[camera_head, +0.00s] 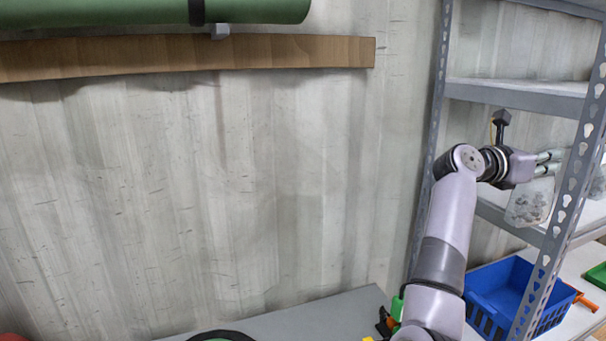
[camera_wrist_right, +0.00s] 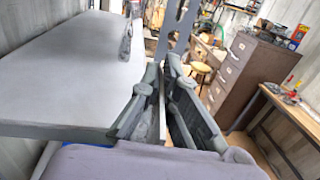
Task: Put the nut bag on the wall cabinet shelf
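My right gripper (camera_head: 548,163) reaches into the grey metal rack at the right in the head view, between its upper and middle shelves. A clear bag of small grey pieces, the nut bag (camera_head: 530,204), hangs below its fingers, in front of the edge of the middle shelf (camera_head: 492,211). The fingers look closed on the top of the bag. In the right wrist view the gripper (camera_wrist_right: 160,100) has its fingers close together, and a pale shelf board (camera_wrist_right: 70,72) lies to their left. The upper shelf (camera_head: 515,88) looks bare. My left gripper is out of view.
The perforated rack post (camera_head: 569,190) stands close to the gripper and bag. A blue basket (camera_head: 492,292) sits below on the bench. A wooden wall shelf (camera_head: 300,52) bears a green roll (camera_head: 110,14). A brown drawer cabinet (camera_wrist_right: 245,75) shows in the wrist view.

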